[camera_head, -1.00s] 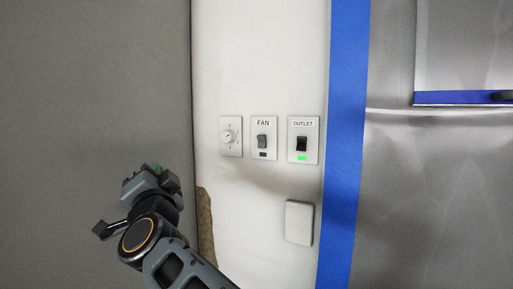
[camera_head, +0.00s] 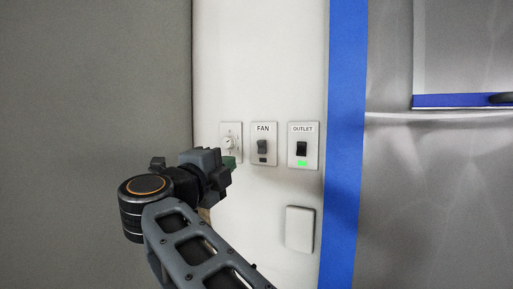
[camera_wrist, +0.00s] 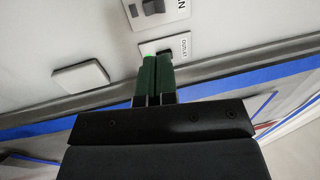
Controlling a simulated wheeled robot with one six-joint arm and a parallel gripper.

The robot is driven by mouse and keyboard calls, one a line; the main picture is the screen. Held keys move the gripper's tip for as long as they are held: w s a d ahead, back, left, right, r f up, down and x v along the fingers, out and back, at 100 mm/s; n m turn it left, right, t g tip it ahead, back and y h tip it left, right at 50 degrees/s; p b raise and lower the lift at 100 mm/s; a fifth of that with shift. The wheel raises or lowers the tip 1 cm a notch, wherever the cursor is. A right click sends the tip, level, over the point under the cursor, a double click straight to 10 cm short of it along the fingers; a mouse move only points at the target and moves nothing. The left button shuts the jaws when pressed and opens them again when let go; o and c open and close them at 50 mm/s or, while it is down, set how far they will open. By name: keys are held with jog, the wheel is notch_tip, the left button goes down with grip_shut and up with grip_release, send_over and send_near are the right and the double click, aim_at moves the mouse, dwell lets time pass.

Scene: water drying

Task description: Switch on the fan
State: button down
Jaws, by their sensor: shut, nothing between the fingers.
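The fan switch (camera_head: 263,147) is a dark rocker on a white plate labelled FAN, with a dark, unlit indicator below it. It also shows at the top of the wrist view (camera_wrist: 153,6), cut off by the frame edge. My gripper (camera_head: 230,163) is below and left of the fan plate in the head view, in front of the lower part of the dial plate. In the wrist view its two green fingers (camera_wrist: 155,58) are together and empty, with their tips overlapping the lower part of the outlet plate (camera_wrist: 175,44). I cannot tell whether they touch anything.
The outlet switch (camera_head: 301,148) has a lit green indicator, right of the fan plate. A dial plate (camera_head: 229,137) is left of it. A blank white cover (camera_head: 299,228) sits lower right. A blue vertical strip (camera_head: 345,140) edges the wall panel. A grey wall (camera_head: 95,90) stands left.

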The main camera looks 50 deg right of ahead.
aim_at(260, 142)
jog(key=p+x, duration=0.4)
jog(key=x, duration=1)
jog(key=shift+p, duration=0.35)
jog(key=shift+d+r+p, duration=0.1)
jog(key=shift+r+p, duration=0.25)
jog(key=shift+f, duration=0.15)
jog(key=s+a+r+b, duration=0.1)
jog(key=a, duration=0.5)
jog(key=s+a+r+b, duration=0.1)
jog(key=s+a, duration=0.1)
jog(key=a, duration=0.5)
jog(key=shift+s+a+r, duration=0.15)
jog(key=shift+a+r, duration=0.1)
jog(key=shift+r, duration=0.05)
